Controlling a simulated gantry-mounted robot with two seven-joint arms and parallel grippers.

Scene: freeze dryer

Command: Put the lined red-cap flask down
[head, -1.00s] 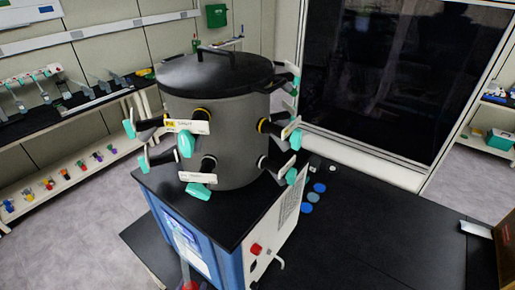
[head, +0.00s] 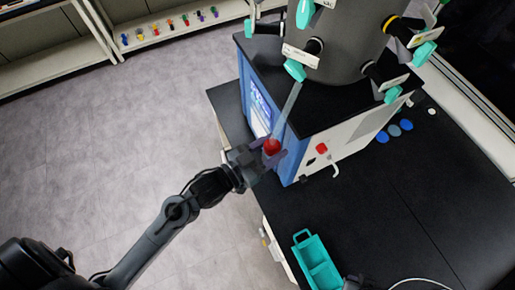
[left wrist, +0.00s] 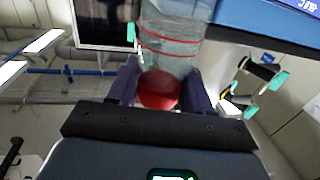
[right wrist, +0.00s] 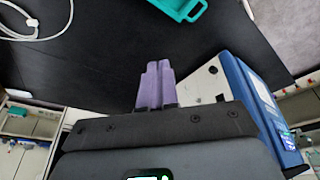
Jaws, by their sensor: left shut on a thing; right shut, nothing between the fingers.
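The lined flask (left wrist: 172,38) is clear, with red lines around its body and a round red cap (left wrist: 158,91). My left gripper (left wrist: 160,84) is shut on it at the cap end. In the head view the red cap (head: 272,147) shows between the left fingers (head: 268,155), in front of the freeze dryer's blue side. The pale flask body (head: 289,103) extends up from it toward the drum's lower ports. My right gripper (right wrist: 155,84) is shut and empty over the black bench top; only a dark bit of it may show at the head view's bottom edge.
The freeze dryer (head: 340,60) has a grey drum with teal-handled ports above a blue and white base. A teal holder (head: 318,262) stands on the black bench (head: 400,220), near its front edge. Blue discs (head: 393,130) lie beside the base. Much of the bench is clear.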

